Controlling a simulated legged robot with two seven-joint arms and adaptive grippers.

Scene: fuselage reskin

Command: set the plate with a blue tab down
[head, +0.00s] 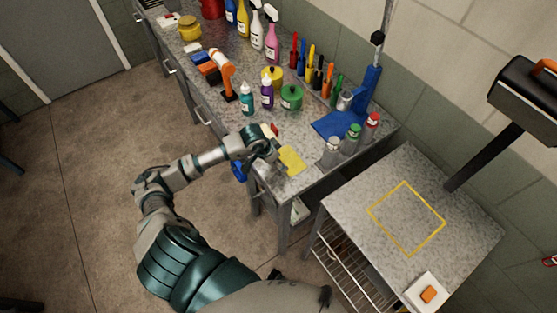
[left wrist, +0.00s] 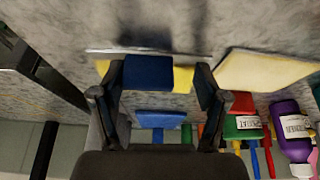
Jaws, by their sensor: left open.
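In the left wrist view my left gripper (left wrist: 159,82) is open, its two fingers on either side of a blue tab (left wrist: 148,73). I cannot tell whether the fingers touch it. Behind the tab is the thin pale edge of a plate (left wrist: 145,50), seen nearly edge-on at the speckled bench top; most of it is hidden. Yellow shows on both sides of the tab. In the head view my left gripper (head: 272,154) is low over the near end of the bench, and its hand hides the tab and plate. My right gripper is not in view.
A yellow sheet (head: 292,160) lies just right of the gripper. Spray cans (head: 331,151), bottles (head: 247,98) and upright tools (head: 310,62) crowd the bench. A lower table (head: 460,230) at right has an empty yellow outlined square (head: 407,218) and a white tray (head: 415,297) holding an orange block.

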